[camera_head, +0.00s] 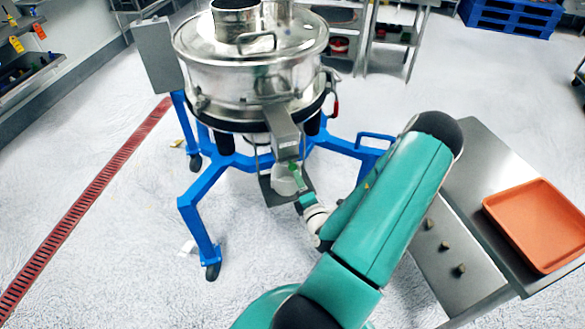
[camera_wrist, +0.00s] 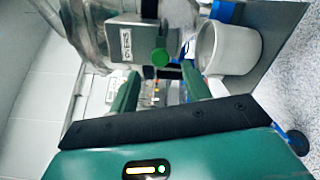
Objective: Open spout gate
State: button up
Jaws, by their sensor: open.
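The steel powder sifter (camera_head: 250,68) stands on a blue wheeled frame. Its box-shaped spout (camera_head: 284,132) slopes down toward me; in the wrist view the spout (camera_wrist: 124,44) carries a small label. My gripper (camera_wrist: 160,70) is open, with one green finger on either side of the knob in the picture. I cannot tell whether the fingers touch it. In the head view my gripper (camera_head: 303,196) is just below the spout's end, partly hidden by my arm.
A pale bucket (camera_wrist: 232,48) stands on a dark plate beneath the spout, close to my right finger in the wrist view. A steel table (camera_head: 480,170) with an orange tray (camera_head: 540,225) is at the right.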

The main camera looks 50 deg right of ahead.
aim_at(294, 168)
jog(key=x, duration=0.7)
jog(key=shift+w+d, duration=0.15)
jog(key=shift+w, duration=0.15)
grip_shut()
